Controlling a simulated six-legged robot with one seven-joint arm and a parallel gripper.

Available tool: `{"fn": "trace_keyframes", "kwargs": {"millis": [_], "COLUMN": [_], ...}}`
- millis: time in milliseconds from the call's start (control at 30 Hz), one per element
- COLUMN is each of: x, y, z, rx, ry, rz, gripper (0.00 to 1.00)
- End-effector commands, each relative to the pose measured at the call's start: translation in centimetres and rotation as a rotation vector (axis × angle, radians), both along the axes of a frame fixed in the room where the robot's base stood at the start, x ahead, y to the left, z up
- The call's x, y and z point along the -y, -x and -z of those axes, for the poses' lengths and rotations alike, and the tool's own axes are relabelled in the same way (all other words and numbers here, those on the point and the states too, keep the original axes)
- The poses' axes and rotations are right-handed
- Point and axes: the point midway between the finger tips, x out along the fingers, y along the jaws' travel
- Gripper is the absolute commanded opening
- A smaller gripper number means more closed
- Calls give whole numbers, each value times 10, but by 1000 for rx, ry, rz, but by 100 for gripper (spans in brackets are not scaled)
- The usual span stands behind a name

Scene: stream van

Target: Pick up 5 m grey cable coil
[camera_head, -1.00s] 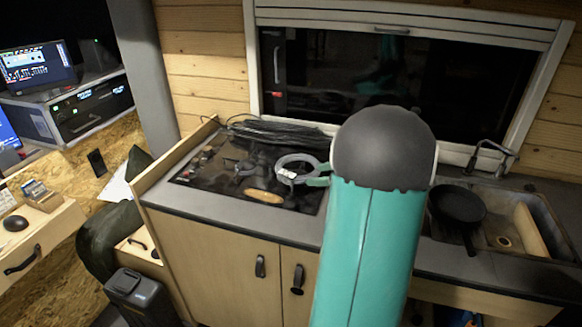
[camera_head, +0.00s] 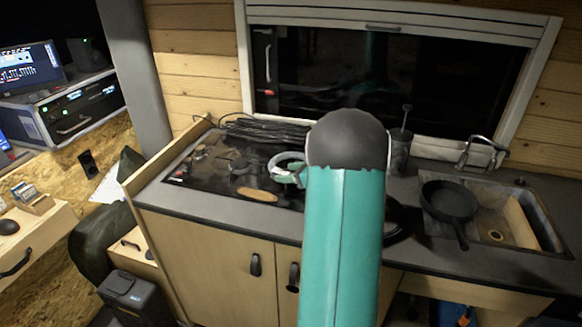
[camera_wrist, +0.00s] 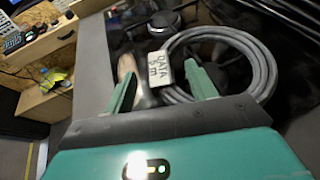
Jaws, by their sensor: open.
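The grey cable coil (camera_head: 277,165) lies on the black hob, partly hidden behind my arm in the head view. In the wrist view the coil (camera_wrist: 264,62) is a round bundle of grey loops with a white tag (camera_wrist: 160,70) at its left side; the tag's lettering is hard to read. My gripper (camera_wrist: 160,72) is open. Its right finger overlaps the coil's left side in the picture, and the tag shows between the fingers. Whether they touch the coil I cannot tell. In the head view most of the gripper is hidden behind my arm.
A tan oval object (camera_head: 257,195) lies on the hob (camera_head: 220,184) near the coil. A bundle of black cables (camera_head: 265,130) lies along the back. A black pan (camera_head: 450,201) sits by the sink at right. A dark cup (camera_head: 398,150) stands behind my arm.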

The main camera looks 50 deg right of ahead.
Motion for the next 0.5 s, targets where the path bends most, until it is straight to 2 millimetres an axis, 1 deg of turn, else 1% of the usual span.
{"fn": "trace_keyframes", "kwargs": {"millis": [33,133,333,367,500], "x": [-3,-4,-4,-4,-4], "y": [-8,-16,-17,-17,-17], "z": [4,6,7,7,7], "rx": [-1,1,1,1,0], "ry": [0,0,1,1,1], "rz": [-3,-1,0,0,0], "gripper": [56,56,56,54,27]}}
